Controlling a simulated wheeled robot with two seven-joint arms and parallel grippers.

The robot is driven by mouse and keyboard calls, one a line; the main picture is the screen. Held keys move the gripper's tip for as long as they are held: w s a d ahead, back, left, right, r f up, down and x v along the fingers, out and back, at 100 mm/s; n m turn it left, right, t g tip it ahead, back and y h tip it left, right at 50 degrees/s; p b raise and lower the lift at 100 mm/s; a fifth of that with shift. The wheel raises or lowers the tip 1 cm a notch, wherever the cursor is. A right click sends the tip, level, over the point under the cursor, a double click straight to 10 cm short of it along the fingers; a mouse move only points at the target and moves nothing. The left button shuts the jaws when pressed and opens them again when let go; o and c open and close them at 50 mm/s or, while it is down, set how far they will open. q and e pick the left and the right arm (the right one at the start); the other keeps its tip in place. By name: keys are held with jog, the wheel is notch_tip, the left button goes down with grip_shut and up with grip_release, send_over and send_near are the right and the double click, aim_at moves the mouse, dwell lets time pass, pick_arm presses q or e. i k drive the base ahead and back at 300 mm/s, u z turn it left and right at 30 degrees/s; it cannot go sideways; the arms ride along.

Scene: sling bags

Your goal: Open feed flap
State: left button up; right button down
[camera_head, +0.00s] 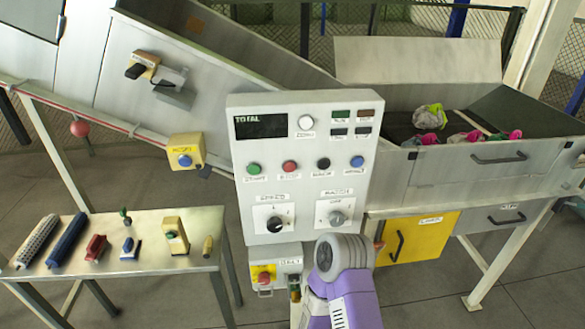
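No flap here carries a label I can read as feed flap. A pale grey panel (418,60) stands raised behind the open hopper at the right. The hopper's grey front panel (470,168) has a dark bar handle (499,158) and looks closed. Below it, a yellow door (418,238) with a black handle (397,246) looks shut. A purple and grey arm link of mine rises from the bottom centre, in front of the control box and left of the yellow door. I see no gripper fingers on it. My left gripper is not in view.
A control panel (300,165) with buttons and two knobs stands in the middle. Several colourful bundles (428,117) lie in the hopper. A side table (140,262) at the left holds several tools. A sloping grey chute (215,40) runs behind. Floor is clear at lower right.

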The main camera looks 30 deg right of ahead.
aim_at(450, 163)
jog(key=z, duration=2.9)
jog(key=i, duration=1.55)
jog(key=u, duration=0.5)
